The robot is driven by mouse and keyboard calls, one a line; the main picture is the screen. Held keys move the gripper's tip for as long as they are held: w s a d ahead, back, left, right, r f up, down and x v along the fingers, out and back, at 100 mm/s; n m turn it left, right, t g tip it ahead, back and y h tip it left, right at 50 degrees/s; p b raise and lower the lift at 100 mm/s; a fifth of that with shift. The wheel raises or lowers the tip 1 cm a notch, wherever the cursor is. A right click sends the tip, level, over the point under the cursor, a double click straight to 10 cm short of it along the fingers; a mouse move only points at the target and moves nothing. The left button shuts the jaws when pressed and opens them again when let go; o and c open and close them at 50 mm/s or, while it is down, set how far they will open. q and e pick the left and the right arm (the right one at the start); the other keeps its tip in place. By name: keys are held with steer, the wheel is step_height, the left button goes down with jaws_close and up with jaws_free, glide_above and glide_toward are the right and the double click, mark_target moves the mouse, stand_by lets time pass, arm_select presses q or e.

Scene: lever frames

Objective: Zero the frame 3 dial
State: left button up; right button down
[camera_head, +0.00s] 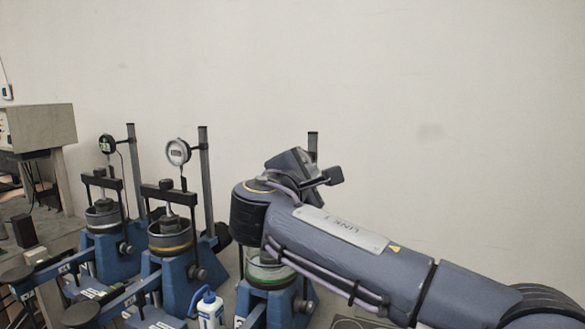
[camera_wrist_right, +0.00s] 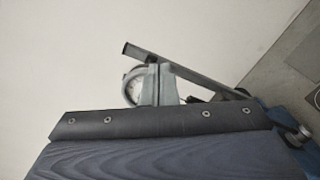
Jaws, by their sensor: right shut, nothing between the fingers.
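The third lever frame from the left (camera_head: 268,305) is blue and mostly covered by my right arm in the head view; its post top (camera_head: 313,140) shows above the wrist. Its dial is hidden there. In the right wrist view a round, pale-faced dial (camera_wrist_right: 131,90) shows beside a dark post (camera_wrist_right: 190,72), partly covered by my fingers. My right gripper (camera_wrist_right: 158,70) is shut and empty, its fingertips in front of the dial. I cannot tell whether they touch it, nor read the dial. My left gripper is not in view.
Two more blue lever frames stand to the left, one with a dark dial (camera_head: 107,144), one with a white-faced dial (camera_head: 178,152). A beige box (camera_head: 42,127) is at far left.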

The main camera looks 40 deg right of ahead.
steer(key=v, duration=0.3)
steer(key=shift+s+a, duration=0.15)
steer(key=shift+a, duration=0.05)
steer(key=shift+r, duration=0.1)
steer(key=n+p, duration=0.6)
steer(key=p, duration=0.1)
glide_toward(300, 151)
steer(key=d+r, duration=0.1)
steer(key=x, duration=0.7)
steer(key=shift+s+p, duration=0.25)
steer(key=shift+p, duration=0.2)
steer(key=shift+w+f, duration=0.1)
steer(key=shift+f, duration=0.1)
